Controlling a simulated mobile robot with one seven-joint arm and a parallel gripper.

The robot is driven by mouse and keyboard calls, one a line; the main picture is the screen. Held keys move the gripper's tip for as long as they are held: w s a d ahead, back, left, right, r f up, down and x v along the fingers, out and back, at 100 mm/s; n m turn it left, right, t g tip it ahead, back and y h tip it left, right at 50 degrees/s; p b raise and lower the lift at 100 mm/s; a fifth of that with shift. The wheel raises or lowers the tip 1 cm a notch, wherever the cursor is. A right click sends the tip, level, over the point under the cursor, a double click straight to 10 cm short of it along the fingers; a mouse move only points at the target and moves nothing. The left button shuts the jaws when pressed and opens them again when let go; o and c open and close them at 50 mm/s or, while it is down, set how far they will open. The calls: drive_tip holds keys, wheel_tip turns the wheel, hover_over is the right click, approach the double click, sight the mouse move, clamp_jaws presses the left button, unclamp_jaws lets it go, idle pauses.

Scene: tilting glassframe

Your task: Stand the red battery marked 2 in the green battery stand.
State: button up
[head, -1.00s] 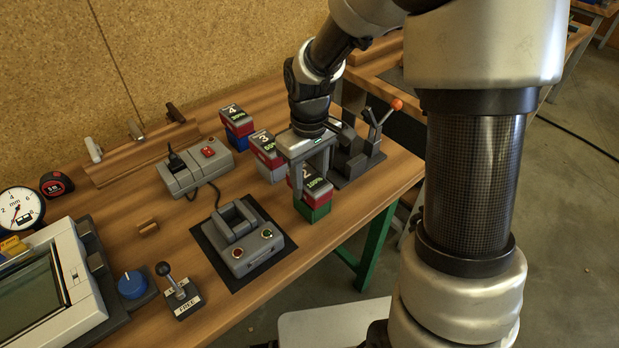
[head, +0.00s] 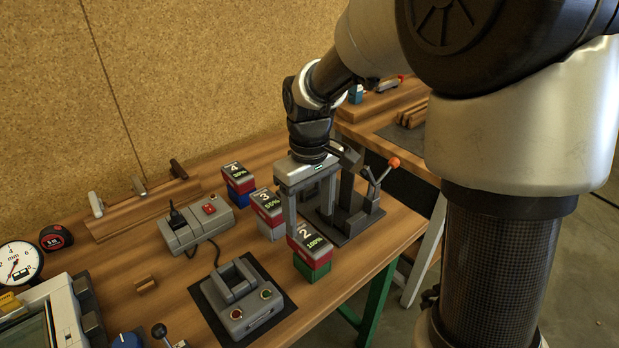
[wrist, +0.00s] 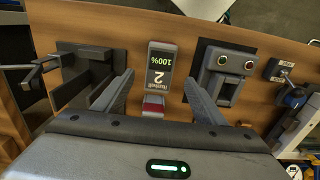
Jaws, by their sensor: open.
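The red battery marked 2 (head: 308,241), with a dark top reading 100%, stands upright in the green battery stand (head: 313,271) near the table's front edge. In the wrist view the battery (wrist: 160,66) lies ahead, between the lines of the two fingers. My gripper (head: 309,217) is open and empty, just behind and above the battery, and appears clear of it. The gripper (wrist: 158,82) also shows its spread fingers in the wrist view. The green stand is hidden there.
Battery 3 (head: 267,207) and battery 4 (head: 238,181) stand in a row behind to the left. A grey lever fixture (head: 345,215) with an orange knob is close on the right. A grey dock (head: 240,296) on a black mat lies at the front left.

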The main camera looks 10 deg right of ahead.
wheel_tip(320, 180, up, 9)
drive_tip(key=shift+p, duration=0.45)
drive_tip(key=shift+r, duration=0.1)
drive_tip(key=s+d+r+m+t+p, duration=0.2)
drive_tip(key=s+d+r+m+p, duration=0.1)
drive_tip(key=s+r, duration=0.3)
drive_tip(key=s+d+r+m+t+p, duration=0.3)
drive_tip(key=s+r, duration=0.3)
drive_tip(key=s, duration=0.4)
drive_tip(key=shift+s+r+t+p, duration=0.2)
drive_tip(key=shift+t+p, duration=0.1)
drive_tip(key=shift+p, duration=0.55)
